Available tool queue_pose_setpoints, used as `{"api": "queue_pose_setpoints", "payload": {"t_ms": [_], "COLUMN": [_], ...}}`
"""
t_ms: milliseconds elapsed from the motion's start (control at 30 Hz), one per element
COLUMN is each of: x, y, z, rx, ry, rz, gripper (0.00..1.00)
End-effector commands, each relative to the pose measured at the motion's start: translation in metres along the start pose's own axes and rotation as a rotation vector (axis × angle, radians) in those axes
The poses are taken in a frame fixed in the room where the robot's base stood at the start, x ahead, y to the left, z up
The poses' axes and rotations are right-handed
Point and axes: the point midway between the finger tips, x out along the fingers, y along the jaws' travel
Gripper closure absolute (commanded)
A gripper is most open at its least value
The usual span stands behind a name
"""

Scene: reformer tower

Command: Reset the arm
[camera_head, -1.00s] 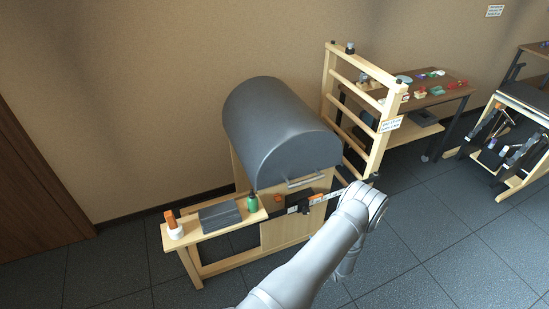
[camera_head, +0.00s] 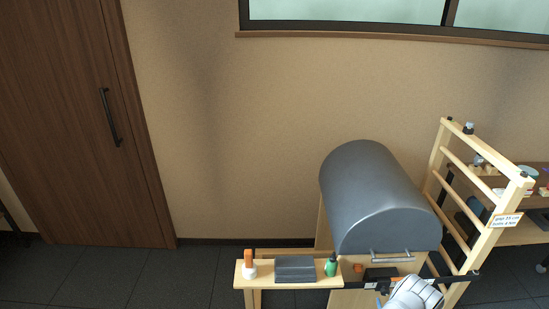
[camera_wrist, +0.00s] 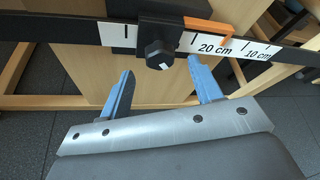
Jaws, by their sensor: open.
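My gripper shows in the wrist view (camera_wrist: 160,95) with its two blue fingers apart and nothing between them. The fingertips are just below a dark rail with a white scale (camera_wrist: 215,45) marked 20 cm and 10 cm. A black clamp with a bolt knob (camera_wrist: 158,52) sits on the rail, above the gap between the fingers. I cannot tell if the fingers touch anything. In the head view my arm (camera_head: 412,294) reaches up from the bottom edge, in front of the wooden frame below the grey barrel; the fingers are hard to make out there.
A grey padded barrel (camera_head: 375,195) stands beside a wooden ladder frame (camera_head: 436,180). A table (camera_head: 520,232) stands at right.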

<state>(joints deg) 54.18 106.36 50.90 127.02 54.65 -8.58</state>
Motion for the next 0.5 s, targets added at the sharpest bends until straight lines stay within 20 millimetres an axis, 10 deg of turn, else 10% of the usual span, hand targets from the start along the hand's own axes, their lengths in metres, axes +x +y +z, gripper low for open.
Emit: {"api": "queue_pose_setpoints", "payload": {"t_ms": [500], "x": [0.041], "y": [0.0], "z": [0.0], "rx": [-0.001], "ry": [0.0], "rz": [0.0], "gripper": [0.41]}}
